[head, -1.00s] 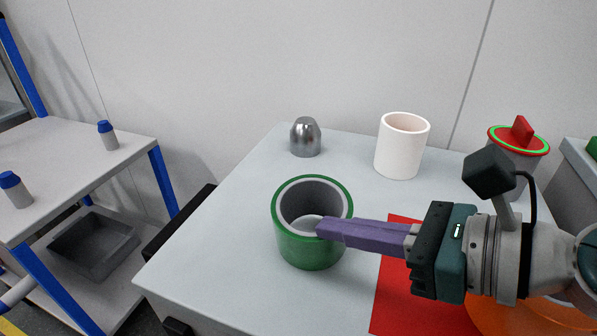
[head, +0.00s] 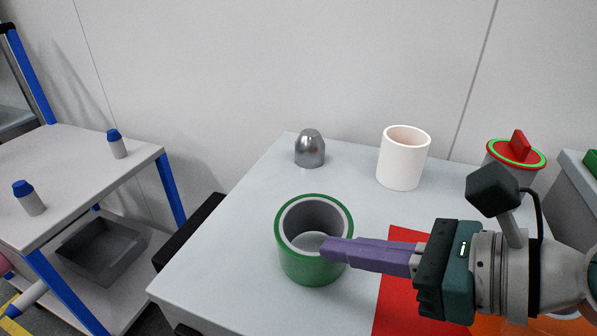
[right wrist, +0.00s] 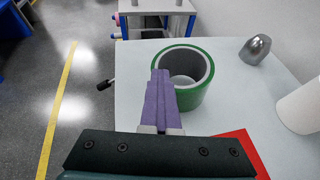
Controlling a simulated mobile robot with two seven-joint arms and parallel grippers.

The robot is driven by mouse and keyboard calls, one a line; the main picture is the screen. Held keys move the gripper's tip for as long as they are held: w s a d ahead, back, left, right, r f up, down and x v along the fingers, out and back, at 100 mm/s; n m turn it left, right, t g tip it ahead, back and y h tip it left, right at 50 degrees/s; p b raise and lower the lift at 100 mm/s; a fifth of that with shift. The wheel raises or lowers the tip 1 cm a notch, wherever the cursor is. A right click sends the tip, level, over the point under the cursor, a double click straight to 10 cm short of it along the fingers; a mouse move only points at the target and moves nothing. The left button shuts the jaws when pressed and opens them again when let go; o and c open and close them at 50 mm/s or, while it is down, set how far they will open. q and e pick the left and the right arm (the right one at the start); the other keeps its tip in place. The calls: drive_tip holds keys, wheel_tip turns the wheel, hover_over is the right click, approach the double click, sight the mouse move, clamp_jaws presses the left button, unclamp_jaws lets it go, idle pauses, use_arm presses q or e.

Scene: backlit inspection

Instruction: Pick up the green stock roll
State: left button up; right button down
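The green stock roll (head: 312,274) is a short upright ring with a green outside and a grey inner wall, at the near part of the light table. It also shows in the right wrist view (right wrist: 206,84). My right gripper (head: 326,248) reaches in from the right. Its purple fingers are close together at the roll's near rim and hide part of it; they also show in the right wrist view (right wrist: 161,76). They look shut on the ring's wall. Whether the roll's base touches the table I cannot tell. My left gripper is out of view.
A steel dome (head: 310,150), a white cup (head: 402,165) and a red-lidded container (head: 515,153) stand farther back. A red sheet (head: 390,298) lies right of the roll. A side table (head: 75,165) with two blue-capped bottles is at left. Table left of the roll is clear.

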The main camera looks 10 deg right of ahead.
wheel_tip(320, 180, up, 17)
drive_tip(key=p, duration=0.9)
drive_tip(key=shift+w, duration=0.25)
drive_tip(key=c, duration=1.5)
unclamp_jaws()
drive_tip(key=shift+d, duration=0.1)
drive_tip(key=shift+c, duration=0.2)
drive_tip(key=o, duration=1.2)
